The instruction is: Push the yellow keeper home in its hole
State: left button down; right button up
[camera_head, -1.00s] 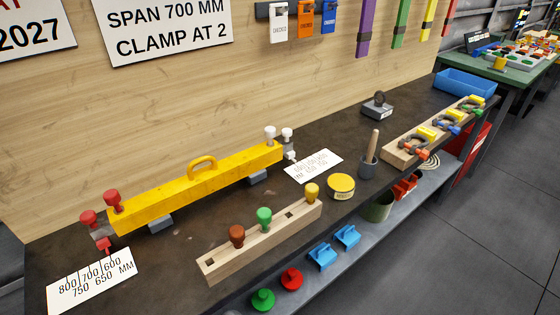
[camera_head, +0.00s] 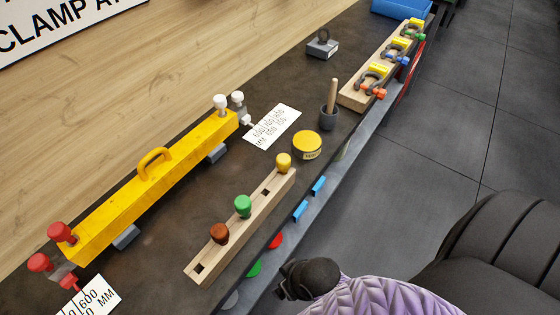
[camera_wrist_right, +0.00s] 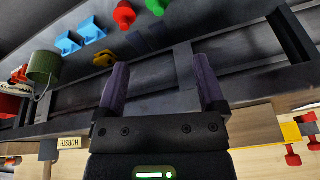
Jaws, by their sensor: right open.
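The yellow keeper (camera_head: 284,162) stands upright at the far right end of a long wooden block (camera_head: 240,226) on the dark bench. How deep it sits in its hole is too small to tell. A green knob (camera_head: 243,205) and a brown knob (camera_head: 219,233) stand in the same block, and two square holes show empty. My right gripper (camera_wrist_right: 162,82) is open and empty in the right wrist view, with the shelf under the bench beyond its fingers. My left gripper is not in view.
A yellow beam (camera_head: 150,190) with red and white knobbed ends lies behind the block. A yellow round tin (camera_head: 307,145) and a grey pot (camera_head: 328,116) with a stick stand to its right. A clamp rack (camera_head: 352,98) is farther back. The lower shelf holds blue, red and green pieces.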

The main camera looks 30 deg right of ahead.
aim_at(284, 165)
jog(key=w+a+r+m+t+y, duration=0.3)
jog(key=w+r+m+t, duration=0.15)
jog(key=r, duration=0.45)
jog(key=w+a+r+m+t+y+p, duration=0.1)
jog(key=w+a+r+m+t+y, duration=0.2)
jog(key=r+m, duration=0.4)
jog(key=w+a+r+m+t+y, duration=0.25)
jog(key=w+r+m+t, duration=0.3)
jog(key=r, duration=0.45)
jog(key=w+d+f+m+t+h, duration=0.25)
jog(key=d+m+h, duration=0.8)
jog(key=m, duration=0.65)
jog(key=s+d+f+m+g+h, duration=0.2)
jog(key=d+f+m+g+h, duration=0.2)
jog(key=f+m+g+h, duration=0.35)
jog(key=w+d+f, duration=0.1)
jog(key=w, duration=0.1)
jog(key=w+d+f+m+b, duration=0.1)
jog(key=w+d+f, duration=0.1)
jog(key=w+d+f+m+y+b, duration=0.1)
jog(key=w+d+f, duration=0.1)
jog(key=w, duration=0.1)
jog(key=shift+w+d, duration=0.1)
